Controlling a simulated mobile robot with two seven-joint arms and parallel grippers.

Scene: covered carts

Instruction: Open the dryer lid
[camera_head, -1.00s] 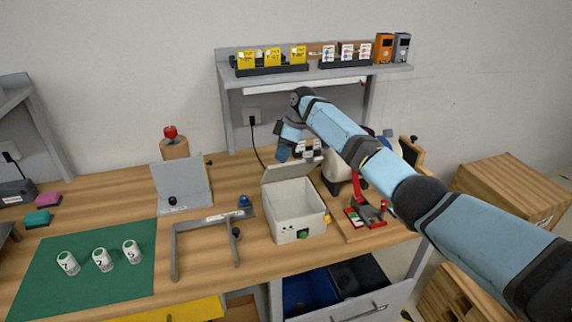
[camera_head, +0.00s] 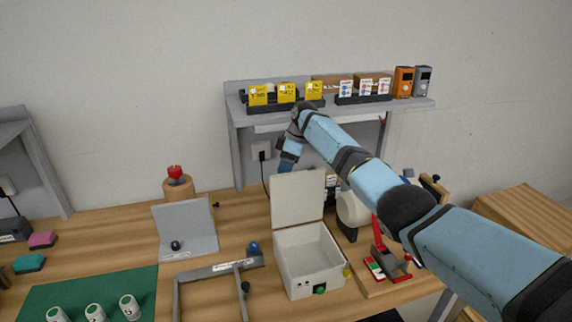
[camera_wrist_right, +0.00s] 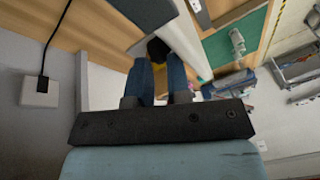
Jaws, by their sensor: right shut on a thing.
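The dryer is a white open-topped box (camera_head: 310,262) with a green button on its front, in the middle of the bench. Its lid (camera_head: 298,198) stands nearly upright along the box's back edge, and the empty interior shows. My right gripper (camera_head: 285,166) is at the lid's top left, partly hidden behind it. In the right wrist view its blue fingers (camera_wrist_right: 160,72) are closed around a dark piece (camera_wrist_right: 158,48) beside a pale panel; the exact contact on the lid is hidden. My left gripper is not in view.
A grey shelf (camera_head: 330,112) with yellow packets stands behind. A grey frame (camera_head: 212,270) and a grey angled stand (camera_head: 186,232) are left of the dryer. A red-handled device (camera_head: 388,262) sits close on its right. A green mat (camera_head: 90,290) lies at the front left.

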